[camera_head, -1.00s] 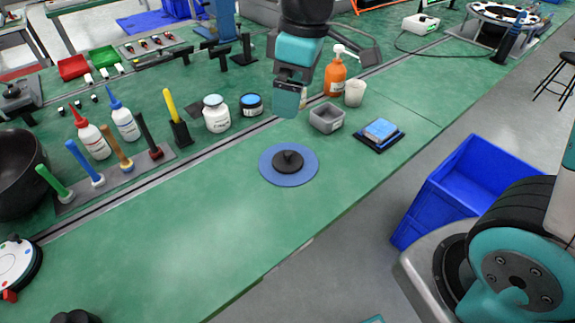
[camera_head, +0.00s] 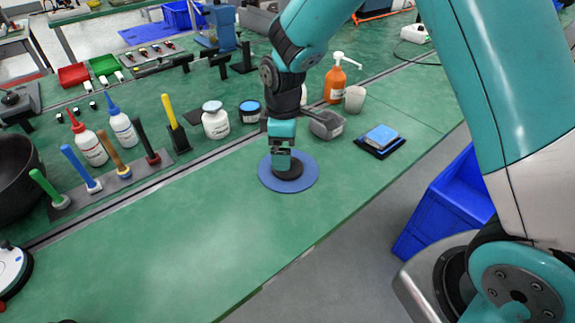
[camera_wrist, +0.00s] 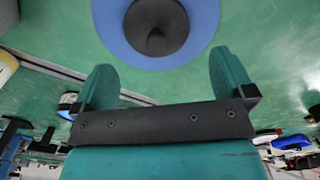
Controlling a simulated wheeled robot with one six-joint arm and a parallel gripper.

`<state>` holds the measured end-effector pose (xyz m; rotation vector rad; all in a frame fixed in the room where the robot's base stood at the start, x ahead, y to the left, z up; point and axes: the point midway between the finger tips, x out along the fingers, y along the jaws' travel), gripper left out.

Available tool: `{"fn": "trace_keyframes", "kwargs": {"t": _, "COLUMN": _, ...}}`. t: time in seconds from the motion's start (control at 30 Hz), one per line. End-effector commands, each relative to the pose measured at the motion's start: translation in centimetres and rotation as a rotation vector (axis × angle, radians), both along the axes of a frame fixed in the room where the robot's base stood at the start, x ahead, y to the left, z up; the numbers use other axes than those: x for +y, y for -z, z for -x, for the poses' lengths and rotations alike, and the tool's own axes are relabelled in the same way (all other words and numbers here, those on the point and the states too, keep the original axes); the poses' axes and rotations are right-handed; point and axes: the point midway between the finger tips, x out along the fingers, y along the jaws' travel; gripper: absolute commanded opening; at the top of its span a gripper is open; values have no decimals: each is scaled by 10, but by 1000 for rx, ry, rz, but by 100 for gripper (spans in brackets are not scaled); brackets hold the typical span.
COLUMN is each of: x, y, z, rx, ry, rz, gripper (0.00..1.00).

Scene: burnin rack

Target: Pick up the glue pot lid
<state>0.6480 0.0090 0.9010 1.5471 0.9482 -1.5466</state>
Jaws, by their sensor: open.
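The glue pot lid (camera_head: 289,172) is a round black disc with a knob, lying on a flat blue round mat (camera_head: 308,182). In the wrist view the lid (camera_wrist: 140,38) and its knob show at the top, on the blue mat (camera_wrist: 208,20). My gripper (camera_head: 284,163) is over the lid and hides part of it in the head view. In the wrist view my gripper (camera_wrist: 165,75) has its two teal fingers spread wide, with nothing between them. The lid lies beyond the fingertips there. I cannot tell the exact height above it.
A grey bin (camera_head: 327,126), a white cup (camera_head: 355,98) and an orange pump bottle (camera_head: 335,82) stand behind my gripper. A white jar (camera_head: 215,122) is at left. A blue sponge on a black tray (camera_head: 365,146) is at right. The front bench is clear.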

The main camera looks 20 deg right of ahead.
Motion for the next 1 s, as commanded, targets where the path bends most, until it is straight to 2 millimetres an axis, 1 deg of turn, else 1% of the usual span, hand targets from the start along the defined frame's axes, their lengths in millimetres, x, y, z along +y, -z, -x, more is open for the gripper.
{"fn": "trace_keyframes", "kwargs": {"t": 0.07, "x": 0, "y": 6, "z": 0, "rx": 3, "ry": 0, "rz": 1, "gripper": 100}}
{"fn": "trace_keyframes", "kwargs": {"t": 0.33, "x": 0, "y": 45, "z": -2, "rx": 4, "ry": 0, "rz": 0, "gripper": 100}}
{"fn": "trace_keyframes", "kwargs": {"t": 0.47, "x": 0, "y": 52, "z": -3, "rx": 0, "ry": 0, "rz": 0, "gripper": 100}}
{"fn": "trace_keyframes", "kwargs": {"t": 0.63, "x": 0, "y": 52, "z": -3, "rx": 0, "ry": 0, "rz": 0, "gripper": 100}}
{"fn": "trace_keyframes", "kwargs": {"t": 0.67, "x": 0, "y": 52, "z": -3, "rx": 0, "ry": 0, "rz": 0, "gripper": 98}}
{"fn": "trace_keyframes", "kwargs": {"t": 0.7, "x": 0, "y": 52, "z": -3, "rx": 0, "ry": 0, "rz": 0, "gripper": 88}}
{"fn": "trace_keyframes", "kwargs": {"t": 0.77, "x": 0, "y": 52, "z": -3, "rx": 0, "ry": 0, "rz": 0, "gripper": 75}}
{"fn": "trace_keyframes", "kwargs": {"t": 0.8, "x": 0, "y": 52, "z": -3, "rx": 0, "ry": 0, "rz": 0, "gripper": 66}}
{"fn": "trace_keyframes", "kwargs": {"t": 0.83, "x": 0, "y": 52, "z": -3, "rx": 0, "ry": 0, "rz": 0, "gripper": 59}}
{"fn": "trace_keyframes", "kwargs": {"t": 0.87, "x": 0, "y": 52, "z": -3, "rx": 0, "ry": 0, "rz": 0, "gripper": 57}}
{"fn": "trace_keyframes", "kwargs": {"t": 1.0, "x": 0, "y": 52, "z": -3, "rx": 0, "ry": 0, "rz": 0, "gripper": 57}}
